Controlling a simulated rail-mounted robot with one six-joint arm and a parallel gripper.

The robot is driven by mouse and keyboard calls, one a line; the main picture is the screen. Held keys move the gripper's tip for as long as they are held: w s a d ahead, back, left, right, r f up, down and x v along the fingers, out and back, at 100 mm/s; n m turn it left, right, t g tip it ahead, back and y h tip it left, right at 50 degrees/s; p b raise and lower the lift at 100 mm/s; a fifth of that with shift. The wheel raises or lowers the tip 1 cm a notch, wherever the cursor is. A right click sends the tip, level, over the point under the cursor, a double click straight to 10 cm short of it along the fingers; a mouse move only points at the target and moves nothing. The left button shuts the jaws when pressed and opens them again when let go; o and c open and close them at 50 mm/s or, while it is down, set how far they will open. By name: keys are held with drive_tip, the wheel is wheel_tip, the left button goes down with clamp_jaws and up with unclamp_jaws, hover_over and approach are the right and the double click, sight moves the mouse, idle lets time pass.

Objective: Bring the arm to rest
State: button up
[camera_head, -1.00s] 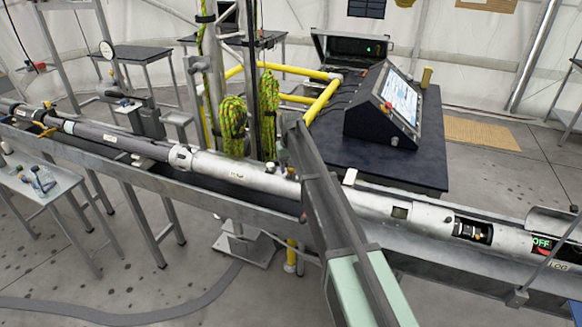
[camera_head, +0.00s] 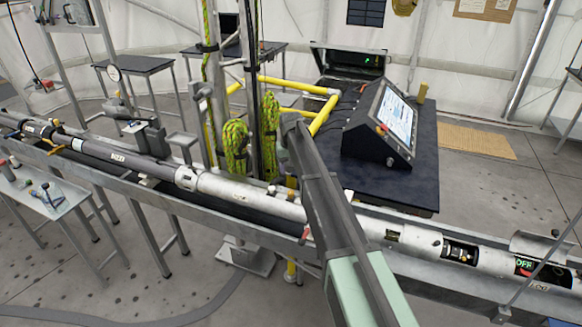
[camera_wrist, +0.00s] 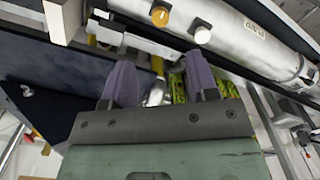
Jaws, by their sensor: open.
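My arm (camera_head: 335,215) reaches up from the bottom of the head view and crosses in front of the long silver tool string (camera_head: 245,198). Its far end is near the yellow-green rope coils. In the wrist view my gripper (camera_wrist: 161,80) shows two purple-grey fingers set apart, with nothing held between them. The silver tube (camera_wrist: 235,25), with a yellow and a white round knob, lies beyond the fingertips. I cannot tell the exact gap. The fingers are not clear in the head view.
The tool string lies along a grey metal trough (camera_head: 150,195). Yellow-green rope coils (camera_head: 235,148) hang behind it. A console with a screen (camera_head: 385,120) stands on a dark table (camera_head: 385,185). A small side table (camera_head: 55,205) with tools stands at left.

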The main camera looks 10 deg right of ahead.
drive_tip(key=shift+f, duration=0.1)
drive_tip(key=s+f+b, duration=0.3)
drive_tip(key=s, duration=0.9)
drive_tip(key=s+f+b, duration=0.4)
drive_tip(key=s, duration=0.9)
drive_tip(key=s+f+b, duration=0.3)
drive_tip(key=s, duration=0.9)
drive_tip(key=shift+s+f+b, duration=0.25)
drive_tip(key=shift+s+b, duration=0.1)
drive_tip(key=shift+s, duration=0.05)
